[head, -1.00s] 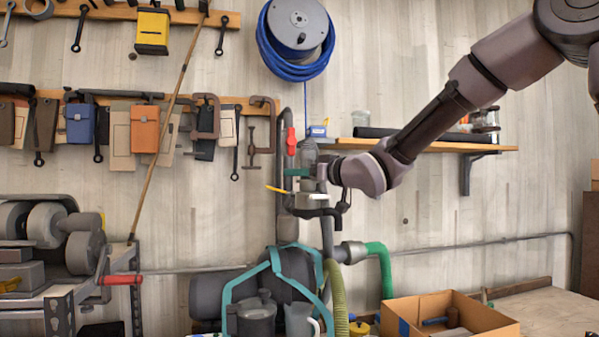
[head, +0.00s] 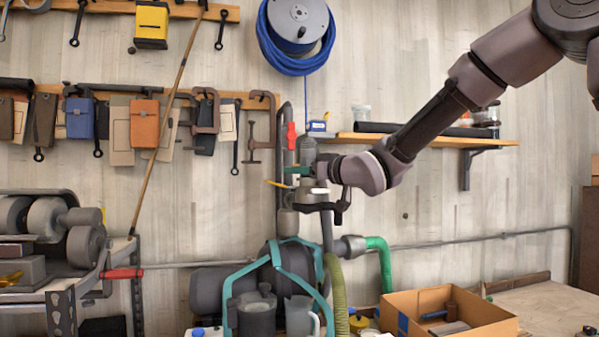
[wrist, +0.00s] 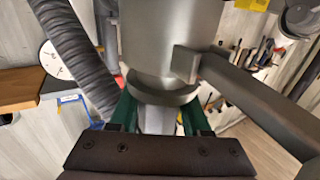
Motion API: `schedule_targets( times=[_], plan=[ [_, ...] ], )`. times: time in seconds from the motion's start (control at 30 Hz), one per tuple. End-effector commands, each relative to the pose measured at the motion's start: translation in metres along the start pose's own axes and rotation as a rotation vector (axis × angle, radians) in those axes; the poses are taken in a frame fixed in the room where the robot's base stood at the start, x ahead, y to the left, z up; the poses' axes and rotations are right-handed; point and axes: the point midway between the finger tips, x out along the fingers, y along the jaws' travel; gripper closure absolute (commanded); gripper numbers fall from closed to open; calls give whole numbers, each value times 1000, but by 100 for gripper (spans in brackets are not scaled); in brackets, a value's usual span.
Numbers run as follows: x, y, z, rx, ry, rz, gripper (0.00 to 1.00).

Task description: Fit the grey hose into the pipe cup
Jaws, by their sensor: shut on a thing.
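My gripper (head: 301,172) is shut on the grey hose near its end, in front of the wall pipes. In the wrist view its green fingers (wrist: 160,118) close on a pale grey end piece. The ribbed grey hose (wrist: 72,55) runs past the left finger; a stretch hangs below my gripper in the head view (head: 327,234). The grey metal pipe cup (wrist: 165,45), with a side bracket, fills the wrist view's upper middle. The hose end lines up with the cup's rim. How far it sits inside, if at all, I cannot tell.
A vertical wall pipe with a red valve handle (head: 291,136) stands just left of my gripper. A wooden shelf (head: 430,141) with jars is behind my arm. Below are a teal-framed machine (head: 277,262), a green hose (head: 381,262) and a cardboard box (head: 470,320).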

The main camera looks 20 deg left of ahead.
Motion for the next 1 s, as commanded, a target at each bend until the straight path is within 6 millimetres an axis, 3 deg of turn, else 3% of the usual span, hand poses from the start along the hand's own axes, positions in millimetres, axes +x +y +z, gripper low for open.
schedule_targets(
  times=[1.0],
  plan=[
    [0, 0, 12, -1, 1, 0, 100]
  ],
)
